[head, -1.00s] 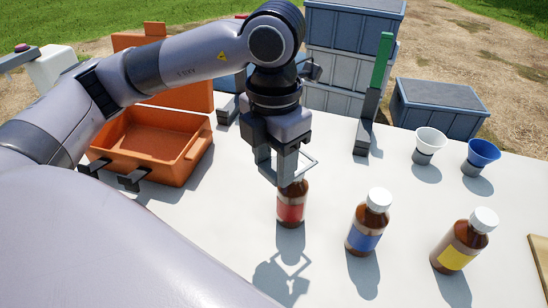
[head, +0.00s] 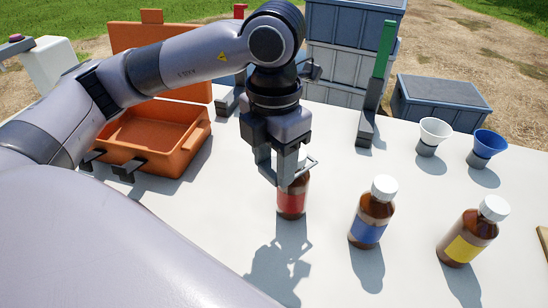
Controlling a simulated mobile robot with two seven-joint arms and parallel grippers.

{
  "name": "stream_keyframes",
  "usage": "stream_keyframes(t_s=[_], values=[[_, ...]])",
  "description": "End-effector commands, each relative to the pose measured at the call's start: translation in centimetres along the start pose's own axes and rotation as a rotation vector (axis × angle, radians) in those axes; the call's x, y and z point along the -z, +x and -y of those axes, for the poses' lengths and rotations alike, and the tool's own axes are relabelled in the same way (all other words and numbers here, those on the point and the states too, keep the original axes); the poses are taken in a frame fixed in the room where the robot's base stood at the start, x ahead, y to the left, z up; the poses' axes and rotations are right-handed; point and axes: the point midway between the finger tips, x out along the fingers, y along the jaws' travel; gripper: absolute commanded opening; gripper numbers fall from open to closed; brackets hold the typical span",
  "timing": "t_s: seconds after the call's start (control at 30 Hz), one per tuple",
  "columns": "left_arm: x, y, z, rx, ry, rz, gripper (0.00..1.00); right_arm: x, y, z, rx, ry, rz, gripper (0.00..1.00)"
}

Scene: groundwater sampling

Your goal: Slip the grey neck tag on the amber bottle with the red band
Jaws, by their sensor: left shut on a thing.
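The amber bottle with the red band (head: 291,201) stands upright on the white table, below my left gripper. The tag is at the height of the bottle's top. My right gripper is not in view.
An amber bottle with a blue band (head: 368,230) and one with a yellow band (head: 463,248) stand to the right. White (head: 432,133) and blue (head: 489,144) cups stand behind them. An open orange case (head: 160,140) is at left, a green upright (head: 383,52) at the back.

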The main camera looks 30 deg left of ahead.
Motion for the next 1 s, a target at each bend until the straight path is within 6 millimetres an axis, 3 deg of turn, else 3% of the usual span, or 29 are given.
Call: stream_keyframes(t_s=[0.43,0.47,0.53,0.93,1.0], values=[[0.0,0.6,0.0,0.0,0.0,0.0,0.3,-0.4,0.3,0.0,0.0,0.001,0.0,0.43],[0.0,0.6,0.0,0.0,0.0,0.0,0.54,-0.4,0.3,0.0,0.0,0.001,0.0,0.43],[0.0,0.6,0.0,0.0,0.0,0.0,0.77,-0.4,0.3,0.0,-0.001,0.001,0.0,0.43],[0.0,0.5,0.0,0.0,0.0,0.0,0.77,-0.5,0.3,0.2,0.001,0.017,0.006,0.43],[0.0,0.3,0.0,0.0,0.0,0.002,0.77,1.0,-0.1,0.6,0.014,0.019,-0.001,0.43]])
